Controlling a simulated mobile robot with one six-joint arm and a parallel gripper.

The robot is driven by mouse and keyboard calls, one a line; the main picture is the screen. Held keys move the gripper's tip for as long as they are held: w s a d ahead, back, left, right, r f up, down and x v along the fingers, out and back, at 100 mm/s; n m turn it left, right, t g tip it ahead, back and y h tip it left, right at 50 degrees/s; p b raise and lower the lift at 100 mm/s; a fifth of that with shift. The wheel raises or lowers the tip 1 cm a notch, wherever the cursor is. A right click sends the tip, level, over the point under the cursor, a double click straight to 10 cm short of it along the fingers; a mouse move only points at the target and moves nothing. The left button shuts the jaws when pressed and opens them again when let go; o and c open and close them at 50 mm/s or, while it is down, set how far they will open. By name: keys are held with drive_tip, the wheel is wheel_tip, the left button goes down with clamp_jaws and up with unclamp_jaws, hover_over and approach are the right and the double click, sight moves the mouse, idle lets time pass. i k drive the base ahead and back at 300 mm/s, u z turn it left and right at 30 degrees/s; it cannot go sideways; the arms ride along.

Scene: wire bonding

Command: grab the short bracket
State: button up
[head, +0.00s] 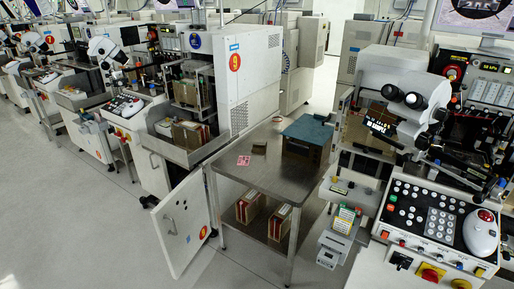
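I cannot make out a short bracket for certain. A small dark brown block-like piece (259,149) lies on the metal table (245,178) in the middle of the head view; it is too small to tell what it is. A red and white card (244,160) lies just to its left and nearer. A brown box with a blue top (307,132) stands to its right on the same table. My gripper and arm are not in view.
Two boxes (280,222) stand on the table's lower shelf. A white machine with an open door (181,222) is at left. A microscope station with a keypad console (440,213) is at right. Grey floor (80,220) is clear at the lower left.

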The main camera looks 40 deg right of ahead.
sight(259, 147)
drive_tip(key=i, duration=0.95)
drive_tip(key=z, duration=0.05)
